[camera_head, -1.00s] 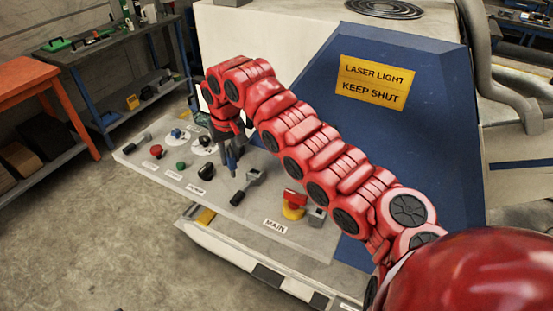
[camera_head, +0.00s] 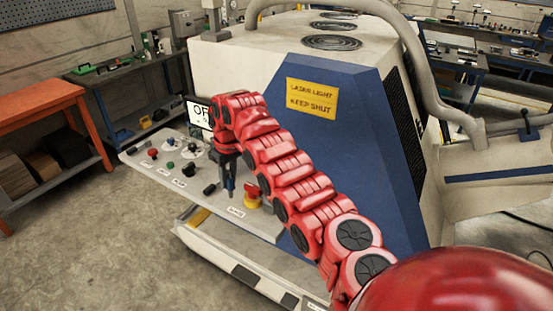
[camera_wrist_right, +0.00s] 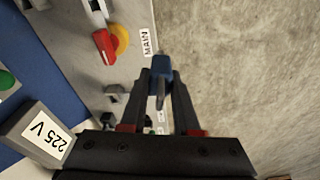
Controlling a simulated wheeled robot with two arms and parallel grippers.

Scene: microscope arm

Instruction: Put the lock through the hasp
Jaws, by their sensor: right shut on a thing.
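My right gripper (camera_head: 228,188) points down over the sloping control panel, just left of the red switch handle (camera_head: 252,188) on its yellow base. In the right wrist view the gripper (camera_wrist_right: 160,78) is shut on a small blue lock (camera_wrist_right: 161,67), its grey shackle toward the camera. The lock is apart from the red handle (camera_wrist_right: 104,45), which shows up and left of it beside the MAIN label. Grey metal fittings sit on either side of the switch, one grey block (camera_wrist_right: 115,93) below it; I cannot tell which is the hasp. My left gripper is not in view.
The panel (camera_head: 150,170) carries several knobs and buttons to the left of my gripper. A blue cover (camera_head: 365,165) with a yellow laser sign (camera_head: 312,98) rises behind my arm. A grey "225 V" box (camera_wrist_right: 38,130) is close in the wrist view. Open floor lies in front.

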